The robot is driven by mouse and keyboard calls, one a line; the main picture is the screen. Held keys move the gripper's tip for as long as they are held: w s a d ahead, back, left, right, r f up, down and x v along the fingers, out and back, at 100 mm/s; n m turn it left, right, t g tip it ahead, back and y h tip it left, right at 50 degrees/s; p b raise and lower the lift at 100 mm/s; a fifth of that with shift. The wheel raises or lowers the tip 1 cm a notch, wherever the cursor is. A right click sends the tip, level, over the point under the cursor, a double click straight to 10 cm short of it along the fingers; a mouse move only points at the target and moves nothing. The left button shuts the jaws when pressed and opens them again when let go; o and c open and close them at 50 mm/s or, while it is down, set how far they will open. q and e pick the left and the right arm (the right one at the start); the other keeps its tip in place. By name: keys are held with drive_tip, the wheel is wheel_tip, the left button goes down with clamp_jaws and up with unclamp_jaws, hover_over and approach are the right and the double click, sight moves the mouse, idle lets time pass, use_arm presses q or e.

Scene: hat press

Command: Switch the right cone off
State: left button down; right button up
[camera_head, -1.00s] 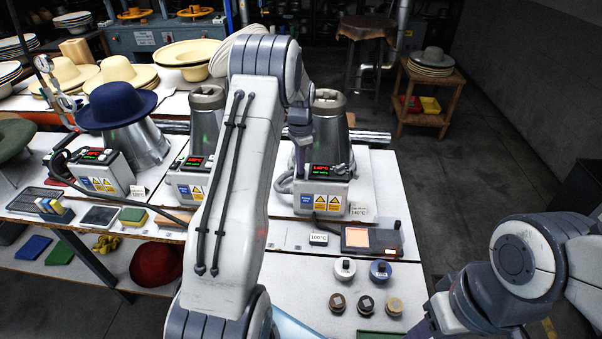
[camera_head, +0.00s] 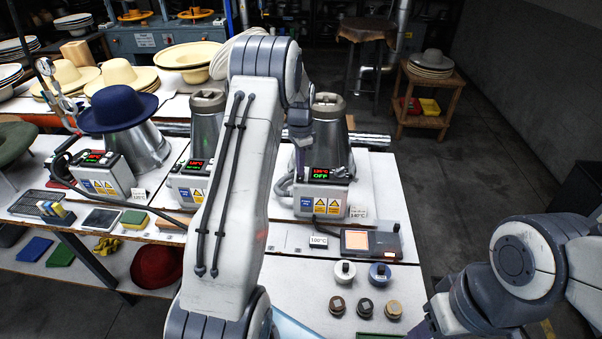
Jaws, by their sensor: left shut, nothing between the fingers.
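The right cone (camera_head: 332,138) is a bare metal cone with a control box (camera_head: 318,203) at its front. The display (camera_head: 327,174) on that box shows a small red line above a large green "OFF". My left arm reaches up and over. My left gripper (camera_head: 301,143) points down just left of the right cone, above and behind the left edge of its box. It is shut and empty; whether its tips touch anything is hard to see. My right arm is at the lower right, with its gripper out of view.
The middle cone (camera_head: 206,122) stands partly behind my left arm. The left cone (camera_head: 141,145) wears a blue hat (camera_head: 117,107). In front of the right box lie a lit orange plate (camera_head: 357,240), a 100°C card (camera_head: 318,240) and several round knobs or stamps.

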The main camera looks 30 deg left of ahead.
sight(301, 178)
use_arm(q)
wheel_tip(301, 178, up, 5)
drive_tip(key=p, duration=0.3)
drive_tip(key=shift+r, duration=0.1)
idle(0.4)
drive_tip(key=s+d+r+b, duration=0.1)
drive_tip(key=s+d+r, duration=0.25)
drive_tip(key=d, duration=0.55)
drive_tip(key=s+d+r+b, duration=0.1)
drive_tip(key=s+d+r, duration=0.1)
drive_tip(key=s+d, duration=0.45)
drive_tip(key=s+d+r+b, duration=0.1)
drive_tip(key=s+d+r, duration=0.1)
drive_tip(key=d, duration=0.8)
drive_tip(key=s+d, duration=0.3)
drive_tip(key=s, duration=0.8)
drive_tip(key=s+d+f+h+b, duration=0.1)
drive_tip(key=s+d, duration=0.2)
drive_tip(key=s, duration=0.7)
drive_tip(key=shift+s+d+f, duration=0.2)
drive_tip(key=shift+s, duration=0.15)
